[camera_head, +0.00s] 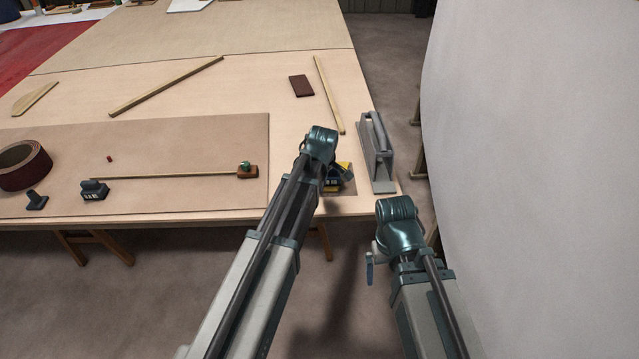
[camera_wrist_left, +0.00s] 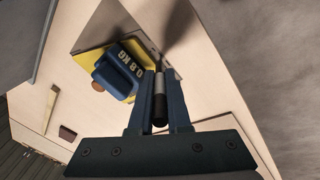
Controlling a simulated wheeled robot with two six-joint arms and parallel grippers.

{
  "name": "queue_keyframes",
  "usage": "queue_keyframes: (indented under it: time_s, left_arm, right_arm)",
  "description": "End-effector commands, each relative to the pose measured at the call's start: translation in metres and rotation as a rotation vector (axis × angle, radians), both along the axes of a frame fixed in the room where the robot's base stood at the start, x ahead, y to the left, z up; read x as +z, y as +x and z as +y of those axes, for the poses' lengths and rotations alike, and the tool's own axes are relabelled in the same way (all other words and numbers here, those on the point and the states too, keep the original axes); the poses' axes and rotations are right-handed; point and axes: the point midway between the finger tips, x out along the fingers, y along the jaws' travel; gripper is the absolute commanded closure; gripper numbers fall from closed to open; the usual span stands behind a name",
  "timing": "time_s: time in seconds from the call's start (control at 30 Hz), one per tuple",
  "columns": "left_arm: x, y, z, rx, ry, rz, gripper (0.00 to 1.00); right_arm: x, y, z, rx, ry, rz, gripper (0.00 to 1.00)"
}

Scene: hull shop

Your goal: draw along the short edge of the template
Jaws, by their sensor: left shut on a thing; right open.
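A yellow template (camera_wrist_left: 144,52) lies near the table's corner, with a blue weight marked 0.8 KG (camera_wrist_left: 118,72) on it. In the head view the weight (camera_head: 333,184) is partly hidden behind my left arm. My left gripper (camera_wrist_left: 160,88) is shut on a dark pen-like cylinder with a light grey band (camera_wrist_left: 162,92), beside the template. Whether its tip touches the surface, I cannot tell. The left fingertips are hidden in the head view. My right gripper (camera_head: 371,268) is open, low in front of the table's right corner, its fingers mostly hidden.
A grey upright handled tool (camera_head: 377,155) stands right of the template at the table edge. A dark red block (camera_head: 301,86) and wooden battens (camera_head: 168,86) lie behind. A brown board (camera_head: 190,140) at left bears a tape roll (camera_head: 24,165) and small dark weights (camera_head: 94,190).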

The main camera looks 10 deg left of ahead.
Motion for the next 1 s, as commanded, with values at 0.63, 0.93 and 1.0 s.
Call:
queue_keyframes:
  time_s: [0.63, 0.93, 1.0]
  left_arm:
    - [-0.001, 0.003, -0.009, 0.001, -0.001, 0.0, 1.0]
    - [0.0, 0.005, -0.018, -0.001, -0.001, 0.0, 1.0]
    - [0.0, 0.005, -0.02, 0.0, -0.001, 0.0, 1.0]
  right_arm:
    - [-0.001, 0.0, 0.0, 0.0, 0.0, 0.0, 0.0]
    - [0.0, 0.0, 0.0, 0.0, 0.0, 0.0, 0.0]
    - [0.0, 0.0, 0.0, 0.0, 0.0, 0.0, 0.0]
